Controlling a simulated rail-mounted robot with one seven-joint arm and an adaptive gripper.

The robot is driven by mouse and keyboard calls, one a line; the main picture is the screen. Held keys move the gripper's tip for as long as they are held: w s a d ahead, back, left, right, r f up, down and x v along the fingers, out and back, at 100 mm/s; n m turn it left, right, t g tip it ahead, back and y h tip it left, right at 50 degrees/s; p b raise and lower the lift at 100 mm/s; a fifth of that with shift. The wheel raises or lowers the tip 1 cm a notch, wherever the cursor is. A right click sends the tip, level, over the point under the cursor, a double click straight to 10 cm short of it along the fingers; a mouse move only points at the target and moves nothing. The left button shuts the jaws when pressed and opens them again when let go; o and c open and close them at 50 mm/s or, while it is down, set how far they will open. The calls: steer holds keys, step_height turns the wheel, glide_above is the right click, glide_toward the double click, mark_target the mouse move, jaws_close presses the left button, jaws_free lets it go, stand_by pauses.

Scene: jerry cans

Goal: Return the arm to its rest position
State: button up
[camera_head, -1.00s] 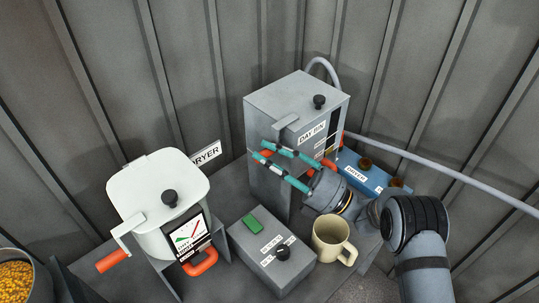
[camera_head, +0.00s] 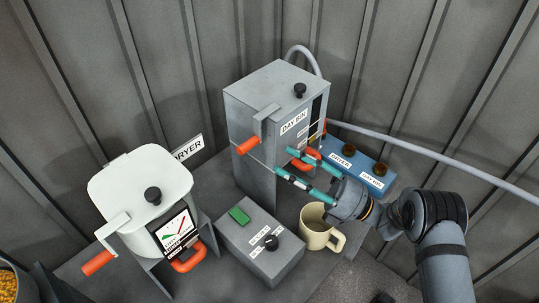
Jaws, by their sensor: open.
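I cannot tell whether a finger touches the box. My arm (camera_head: 430,215) comes in from the lower right, bent at a dark joint. The wrist passes above a cream mug (camera_head: 318,232) and hides part of its rim.
A white-lidded dryer (camera_head: 142,195) with an orange handle (camera_head: 98,263) stands left. A grey control box (camera_head: 262,245) with a green button and black knob is in the middle. A blue labelled panel (camera_head: 358,172) and grey hose (camera_head: 440,155) lie right. Ribbed walls close the back.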

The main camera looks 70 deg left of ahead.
mark_target(251, 148)
steer(key=shift+v, duration=0.85)
steer(key=shift+x, duration=3.85)
steer(key=shift+f, duration=0.1)
steer(key=shift+f, duration=0.15)
